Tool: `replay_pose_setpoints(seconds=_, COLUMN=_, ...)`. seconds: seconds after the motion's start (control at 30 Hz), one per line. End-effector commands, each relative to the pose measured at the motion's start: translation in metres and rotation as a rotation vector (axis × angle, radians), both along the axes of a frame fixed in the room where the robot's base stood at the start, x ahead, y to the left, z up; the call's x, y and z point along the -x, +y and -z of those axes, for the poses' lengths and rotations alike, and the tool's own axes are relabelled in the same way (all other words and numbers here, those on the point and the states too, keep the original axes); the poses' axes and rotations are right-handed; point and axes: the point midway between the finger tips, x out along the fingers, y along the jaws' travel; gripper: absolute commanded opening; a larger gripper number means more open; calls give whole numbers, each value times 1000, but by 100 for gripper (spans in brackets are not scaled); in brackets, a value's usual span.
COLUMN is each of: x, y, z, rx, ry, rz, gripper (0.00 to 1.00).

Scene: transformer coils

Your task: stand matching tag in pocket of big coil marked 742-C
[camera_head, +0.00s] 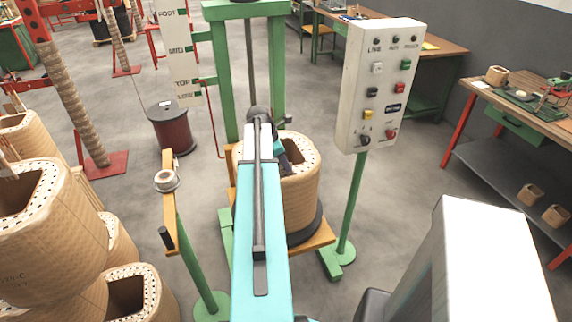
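A big tan wrapped coil (302,198) stands on a wooden platform, partly hidden behind my arm. Its top has a rim of small holes around an open middle. My gripper is mostly hidden by my own arm, over this coil's top; I cannot make out its fingers or anything held. More big coils (45,225) are piled at the left. The front one has faint dark lettering on its side, too small to read surely. No matching tag or pocket can be made out.
A control box (378,85) on a green post is at right. A dark red reel (170,127) stands behind left. A workbench (540,120) lines the right. Grey floor is open between.

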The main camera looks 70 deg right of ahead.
Motion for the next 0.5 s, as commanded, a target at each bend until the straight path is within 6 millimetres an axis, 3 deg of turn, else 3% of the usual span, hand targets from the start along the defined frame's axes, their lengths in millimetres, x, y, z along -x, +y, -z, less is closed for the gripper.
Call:
replay_pose_setpoints(seconds=0.03, x=0, y=0, z=0, rx=0, ry=0, rz=0, gripper=4)
replay_pose_setpoints(seconds=0.17, x=0, y=0, z=0, rx=0, ry=0, rz=0, gripper=24)
replay_pose_setpoints(seconds=0.5, x=-1, y=0, z=-1, rx=0, ry=0, rz=0, gripper=24)
